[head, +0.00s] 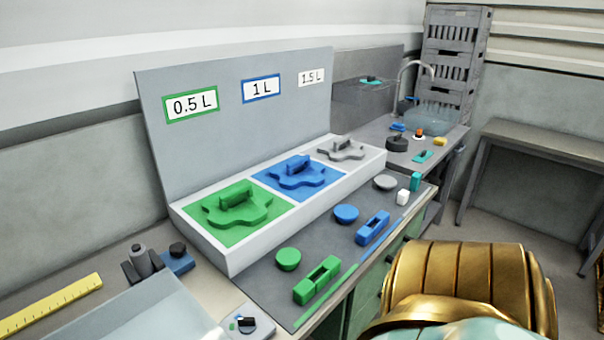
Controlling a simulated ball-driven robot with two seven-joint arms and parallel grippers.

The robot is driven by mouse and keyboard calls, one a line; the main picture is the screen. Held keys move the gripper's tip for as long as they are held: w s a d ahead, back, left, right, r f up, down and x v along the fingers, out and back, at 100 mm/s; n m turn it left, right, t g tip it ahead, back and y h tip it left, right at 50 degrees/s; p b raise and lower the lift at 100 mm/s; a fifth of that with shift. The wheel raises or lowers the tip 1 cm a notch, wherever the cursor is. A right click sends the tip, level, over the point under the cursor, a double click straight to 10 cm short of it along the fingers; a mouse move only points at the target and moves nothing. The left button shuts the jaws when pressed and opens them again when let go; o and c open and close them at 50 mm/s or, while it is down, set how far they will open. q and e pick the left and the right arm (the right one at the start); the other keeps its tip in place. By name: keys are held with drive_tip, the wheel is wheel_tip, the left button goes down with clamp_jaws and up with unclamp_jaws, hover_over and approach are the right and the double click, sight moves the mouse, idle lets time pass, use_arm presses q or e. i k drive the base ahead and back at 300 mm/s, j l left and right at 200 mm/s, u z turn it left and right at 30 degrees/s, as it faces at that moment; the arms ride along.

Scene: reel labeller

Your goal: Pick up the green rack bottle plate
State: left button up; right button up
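The green bottle plate (236,203) has a wavy lobed outline and a raised handle on top. It sits on the green square (214,237) of the white rack (231,259), below the 0.5 L sign (191,104). A blue plate (299,172) lies to its right on the blue square, and a grey plate (343,149) is beyond that. The underside of the green plate is hidden. Neither of my grippers is in view, and nothing touches the green plate.
In front of the rack are a green knob (288,259), a green block (317,280), a blue knob (346,214) and a blue block (373,227). A yellow ruler (50,306) and a clear tray (140,316) lie at left. A sink (432,117) is at the back.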

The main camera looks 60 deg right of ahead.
sight(288, 258)
drive_tip(key=z, duration=1.8)
drive_tip(key=l, duration=0.1)
drive_tip(key=i, duration=0.05)
